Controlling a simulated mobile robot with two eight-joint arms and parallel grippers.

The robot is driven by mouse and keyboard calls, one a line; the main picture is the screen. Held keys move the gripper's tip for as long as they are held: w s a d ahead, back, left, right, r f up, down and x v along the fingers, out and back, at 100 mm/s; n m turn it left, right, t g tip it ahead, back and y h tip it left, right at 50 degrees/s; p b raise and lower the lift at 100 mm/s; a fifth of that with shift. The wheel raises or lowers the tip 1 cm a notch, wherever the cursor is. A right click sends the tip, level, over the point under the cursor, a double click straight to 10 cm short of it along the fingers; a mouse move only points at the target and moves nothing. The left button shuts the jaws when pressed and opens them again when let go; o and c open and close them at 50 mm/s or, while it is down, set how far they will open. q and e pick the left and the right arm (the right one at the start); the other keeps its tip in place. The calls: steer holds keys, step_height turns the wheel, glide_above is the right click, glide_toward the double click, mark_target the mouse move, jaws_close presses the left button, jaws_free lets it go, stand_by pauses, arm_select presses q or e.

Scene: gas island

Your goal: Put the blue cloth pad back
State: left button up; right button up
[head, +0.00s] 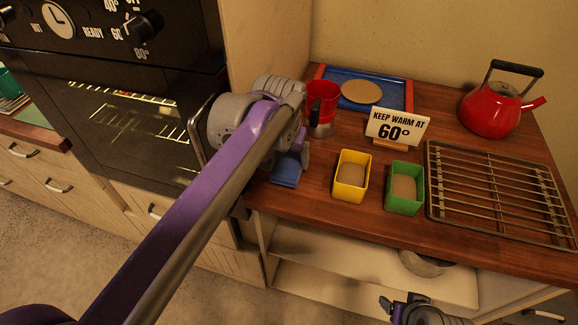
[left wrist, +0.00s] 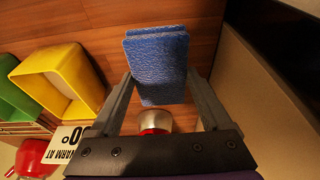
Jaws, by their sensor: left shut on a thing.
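The blue cloth pad (head: 286,170) is at the left end of the wooden counter (head: 315,188), in my left gripper (head: 290,153). In the left wrist view the pad (left wrist: 157,60) is folded or double-layered and sits between the two fingers of my left gripper (left wrist: 157,85), which are shut on it. It is over or on the counter; I cannot tell if it touches the wood. My right gripper (head: 410,308) shows at the bottom edge of the head view, below the counter, and its jaws are unclear.
A red and silver pot (head: 322,105) stands just behind my left gripper. A blue tray (head: 397,95) with a round tan disc (head: 361,92), a sign (head: 397,128), yellow (head: 351,176) and green (head: 405,188) boxes, a wire rack (head: 495,190) and a red kettle (head: 492,110) occupy the counter. The oven (head: 125,110) stands left.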

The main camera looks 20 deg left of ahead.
mark_target(288, 164)
arm_select(q)
steer(key=shift+f, duration=1.5)
steer(key=shift+w, duration=0.1)
steer(key=o, duration=1)
steer(key=p+v, duration=0.1)
steer(key=v, duration=1.1)
steer(key=s+a+f+t, duration=0.1)
steer(key=s+a+f, duration=0.1)
steer(key=s+f, duration=0.7)
steer(key=s+a+f, duration=0.2)
steer(key=s+f, duration=0.7)
steer(key=f, duration=0.4)
steer(key=shift+s+t, duration=0.25)
steer(key=shift+t, duration=0.15)
steer(key=shift+a, duration=0.15)
